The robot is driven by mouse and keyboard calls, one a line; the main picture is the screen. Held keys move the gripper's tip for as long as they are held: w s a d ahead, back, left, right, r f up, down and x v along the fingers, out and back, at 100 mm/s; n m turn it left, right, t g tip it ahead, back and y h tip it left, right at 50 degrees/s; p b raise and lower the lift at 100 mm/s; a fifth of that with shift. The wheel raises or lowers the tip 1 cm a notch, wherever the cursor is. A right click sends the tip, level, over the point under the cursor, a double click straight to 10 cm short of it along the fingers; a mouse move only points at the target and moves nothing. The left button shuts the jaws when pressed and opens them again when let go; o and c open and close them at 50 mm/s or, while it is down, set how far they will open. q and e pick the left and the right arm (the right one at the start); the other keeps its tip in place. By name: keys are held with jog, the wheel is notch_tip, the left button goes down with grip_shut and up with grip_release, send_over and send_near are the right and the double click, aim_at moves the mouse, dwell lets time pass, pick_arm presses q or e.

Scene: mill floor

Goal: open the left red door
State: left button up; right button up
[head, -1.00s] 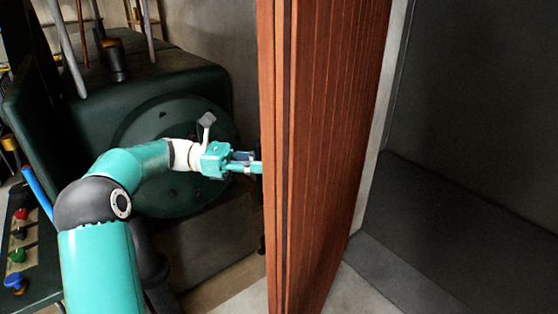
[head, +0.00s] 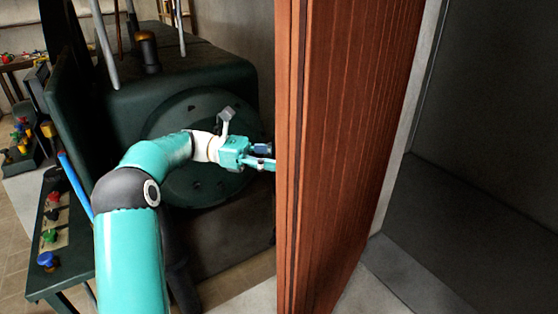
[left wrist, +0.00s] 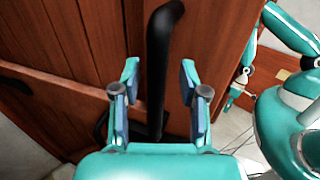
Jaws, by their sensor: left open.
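The red wooden door (head: 345,140) stands ajar, its edge towards me in the head view, with a dark space to its right. My left gripper (head: 270,157) is at the door's left side, its fingertips partly hidden by the door edge. In the left wrist view, the door's plank face (left wrist: 85,45) and its black bar handle (left wrist: 160,50) show. The handle runs between the spread fingers of my left gripper (left wrist: 159,80), which is open around it. A second teal arm of mine shows at the right there; its jaws are too small to read.
A dark green machine (head: 150,95) with a round plate stands close behind my left arm. A panel with coloured knobs (head: 55,215) is at the left. Beyond the door, the dark recess (head: 480,170) looks empty.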

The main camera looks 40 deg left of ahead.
pick_arm(q)
jog(key=shift+a, duration=0.15)
jog(key=v, duration=0.7)
jog(key=shift+s+f, duration=0.1)
dwell(0.4)
